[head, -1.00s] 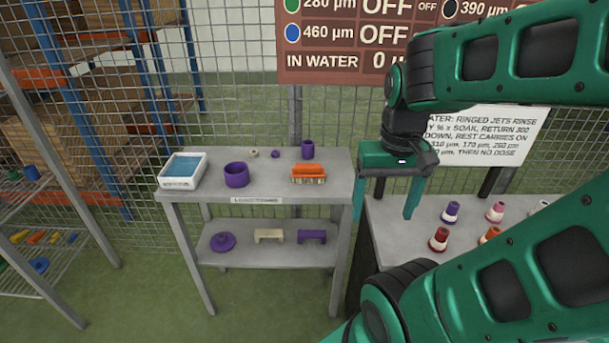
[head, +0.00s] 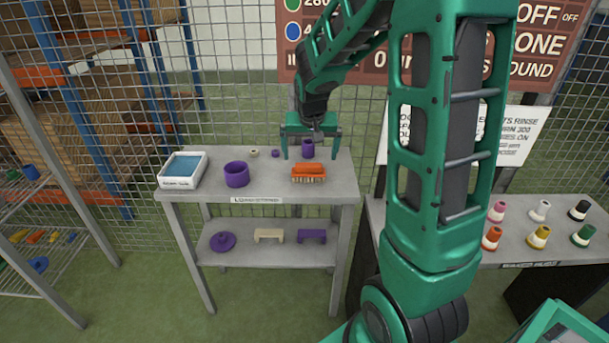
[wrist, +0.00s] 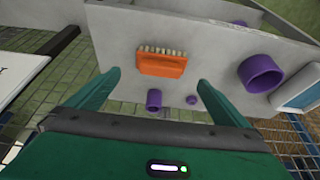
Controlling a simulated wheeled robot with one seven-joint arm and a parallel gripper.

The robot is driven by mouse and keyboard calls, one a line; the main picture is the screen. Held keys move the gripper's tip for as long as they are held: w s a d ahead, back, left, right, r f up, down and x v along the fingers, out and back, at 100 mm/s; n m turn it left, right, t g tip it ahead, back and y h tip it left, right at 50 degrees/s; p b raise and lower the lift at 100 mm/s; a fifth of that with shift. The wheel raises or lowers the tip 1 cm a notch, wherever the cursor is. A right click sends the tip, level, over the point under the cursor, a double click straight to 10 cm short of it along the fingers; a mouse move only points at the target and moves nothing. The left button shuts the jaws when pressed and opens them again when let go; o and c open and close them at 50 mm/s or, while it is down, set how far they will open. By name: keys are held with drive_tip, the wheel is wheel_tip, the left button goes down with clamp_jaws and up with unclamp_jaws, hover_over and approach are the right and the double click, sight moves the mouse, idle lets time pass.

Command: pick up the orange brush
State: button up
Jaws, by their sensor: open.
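The orange brush (head: 309,172) lies on the top shelf of the grey cart at its right side, with pale bristles along its front edge. In the wrist view the brush (wrist: 162,63) shows ahead of my gripper, roughly between the lines of its fingers. My gripper (head: 312,154) is open and empty. It hangs above the back of the cart top, with the purple cylinder (head: 308,147) showing between its fingers in the head view. In the wrist view the fingertips of my gripper (wrist: 158,80) stand apart on either side of the brush, not touching it.
On the cart top (head: 270,182) stand a purple cup (head: 236,174), small rings and a white tray (head: 183,170) with blue inside. The lower shelf holds a purple lidlike piece (head: 222,241) and two blocks. Right is a table with several coloured cones (head: 540,236). A mesh fence stands behind.

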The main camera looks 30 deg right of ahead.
sight(308, 164)
drive_tip(key=x, duration=0.9)
drive_tip(key=shift+w+f, duration=0.25)
drive_tip(key=shift+w, duration=0.1)
drive_tip(key=c, duration=1)
drive_tip(key=shift+r, duration=0.1)
drive_tip(key=shift+r, duration=0.45)
wheel_tip(308, 164, up, 3)
drive_tip(key=shift+f, duration=0.1)
drive_tip(key=s+a+r, duration=0.1)
drive_tip(key=a+r, duration=0.1)
drive_tip(key=a, duration=0.1)
drive_tip(key=s+a+r, duration=0.2)
drive_tip(key=a, duration=0.2)
drive_tip(key=s+a+r, duration=0.2)
drive_tip(key=a+r, duration=0.1)
drive_tip(key=shift+s+a+r, duration=0.1)
drive_tip(key=shift+s+a, duration=0.1)
